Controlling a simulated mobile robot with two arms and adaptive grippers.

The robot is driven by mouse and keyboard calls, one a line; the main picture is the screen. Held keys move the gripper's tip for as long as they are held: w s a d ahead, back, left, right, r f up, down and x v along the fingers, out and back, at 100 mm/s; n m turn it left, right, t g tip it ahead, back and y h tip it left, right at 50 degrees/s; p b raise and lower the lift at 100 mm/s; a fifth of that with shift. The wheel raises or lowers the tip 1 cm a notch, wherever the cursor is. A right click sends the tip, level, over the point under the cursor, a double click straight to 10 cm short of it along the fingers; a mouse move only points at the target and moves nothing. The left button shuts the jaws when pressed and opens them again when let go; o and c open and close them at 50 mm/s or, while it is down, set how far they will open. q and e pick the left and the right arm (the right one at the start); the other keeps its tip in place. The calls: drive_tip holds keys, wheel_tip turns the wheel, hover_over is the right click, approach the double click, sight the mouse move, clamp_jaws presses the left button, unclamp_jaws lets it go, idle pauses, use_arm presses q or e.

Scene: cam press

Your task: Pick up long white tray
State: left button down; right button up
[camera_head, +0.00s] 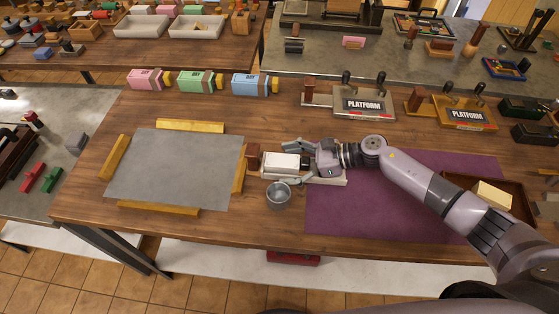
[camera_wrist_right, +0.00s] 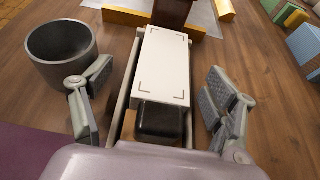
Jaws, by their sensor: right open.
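The long pale tray (camera_head: 330,181) lies on the wooden table near the middle in the head view. In the right wrist view its narrow side rails (camera_wrist_right: 127,92) run away from me. A white block with dark corner marks (camera_wrist_right: 163,62) and a black block (camera_wrist_right: 160,121) sit along it, with a brown handle (camera_wrist_right: 171,12) at the far end. My right gripper (camera_head: 291,163) is open, its fingers on either side of the tray. The wrist view shows a gap between each finger and the rails (camera_wrist_right: 160,78). My left gripper is not in view.
A grey metal cup (camera_head: 278,196) stands close beside the tray and my finger. A grey sheet (camera_head: 175,168) framed by yellow bars lies left; a purple mat (camera_head: 350,218) lies right. Pink, green and blue boxes (camera_head: 199,81) and a platform fixture (camera_head: 364,103) stand behind.

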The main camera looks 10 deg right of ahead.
drive_tip(key=shift+d, duration=0.1)
drive_tip(key=shift+c, duration=0.6)
drive_tip(key=c, duration=1.3)
drive_tip(key=shift+r, duration=0.1)
drive_tip(key=shift+c, duration=0.3)
drive_tip(key=shift+c, duration=0.2)
